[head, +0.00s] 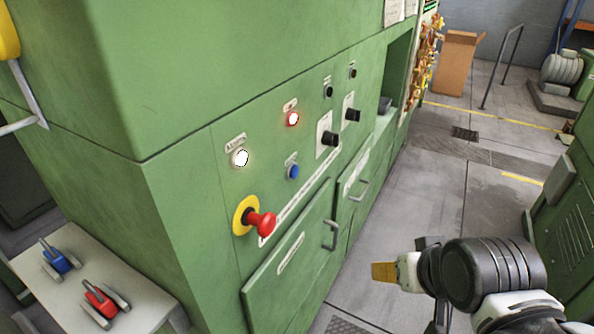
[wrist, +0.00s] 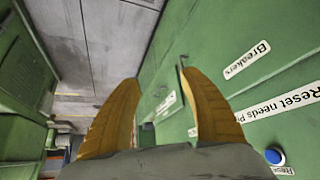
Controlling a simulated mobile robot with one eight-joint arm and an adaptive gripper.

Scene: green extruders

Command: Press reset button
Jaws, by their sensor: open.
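The blue button (head: 293,171) is on the green machine's front panel, below a red-ringed lit button and right of a white lit button. In the wrist view the blue button (wrist: 275,156) sits at the lower right, beside a partly cut-off label beginning "Rese". My gripper (head: 384,272) is right of the panel in the head view, over the aisle floor and apart from the machine. In the wrist view its two yellow-brown fingers (wrist: 160,85) are spread with nothing between them.
A red emergency knob (head: 262,222) on a yellow ring sticks out below the buttons. Black knobs (head: 330,138) and door handles (head: 333,235) also protrude from the panel. A second green machine (head: 570,225) stands at right. The grey aisle floor (head: 420,190) between them is clear.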

